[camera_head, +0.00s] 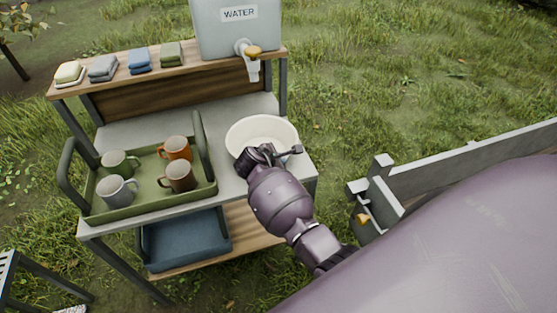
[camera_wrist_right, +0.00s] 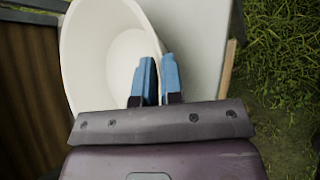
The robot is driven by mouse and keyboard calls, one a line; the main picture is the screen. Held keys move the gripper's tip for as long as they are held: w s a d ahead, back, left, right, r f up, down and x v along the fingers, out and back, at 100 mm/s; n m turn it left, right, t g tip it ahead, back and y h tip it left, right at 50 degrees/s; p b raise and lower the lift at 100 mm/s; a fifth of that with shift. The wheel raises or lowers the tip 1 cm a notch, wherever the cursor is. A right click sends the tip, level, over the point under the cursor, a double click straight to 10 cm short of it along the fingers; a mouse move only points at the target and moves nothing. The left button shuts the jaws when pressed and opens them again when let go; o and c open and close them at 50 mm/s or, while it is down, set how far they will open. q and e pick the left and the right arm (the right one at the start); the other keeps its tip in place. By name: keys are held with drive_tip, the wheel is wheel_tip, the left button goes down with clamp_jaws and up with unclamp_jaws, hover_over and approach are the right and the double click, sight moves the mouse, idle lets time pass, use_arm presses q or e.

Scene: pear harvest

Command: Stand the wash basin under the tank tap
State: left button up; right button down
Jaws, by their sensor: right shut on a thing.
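The white wash basin (camera_head: 261,128) is on the right part of the grey counter, below and in front of the tank tap (camera_head: 249,58). The tap has an orange handle and sits low on the front of the grey water tank (camera_head: 222,32). My right gripper (camera_head: 272,152) is at the near rim of the basin. In the right wrist view the basin (camera_wrist_right: 92,50) fills the upper left, and the blue fingers of my right gripper (camera_wrist_right: 158,82) are shut on its rim. Whether the basin touches the counter is hard to tell. My left gripper is out of view.
A green tray (camera_head: 150,211) with several mugs stands on the counter (camera_head: 190,118) left of the basin. Folded cloths (camera_head: 139,60) lie on the upper shelf. A blue bin (camera_head: 185,243) sits on the lower shelf. A grey gate-like rail (camera_head: 470,158) is at right.

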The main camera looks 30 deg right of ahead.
drive_tip(key=c, duration=1.3)
unclamp_jaws()
drive_tip(key=shift+f, duration=0.1)
drive_tip(key=shift+o, duration=0.2)
drive_tip(key=v, duration=1.2)
drive_tip(key=s+d+f+m+t+y, duration=0.35)
drive_tip(key=s+f+m+y, duration=0.2)
drive_tip(key=s+f, duration=0.5)
drive_tip(key=s+m+t+y, duration=0.3)
drive_tip(key=s+m+t, duration=0.1)
drive_tip(key=s+m, duration=0.5)
drive_tip(key=s, duration=0.2)
drive_tip(key=shift+s+a+p, duration=0.25)
drive_tip(key=shift+s+p, duration=0.05)
drive_tip(key=shift+s, duration=0.1)
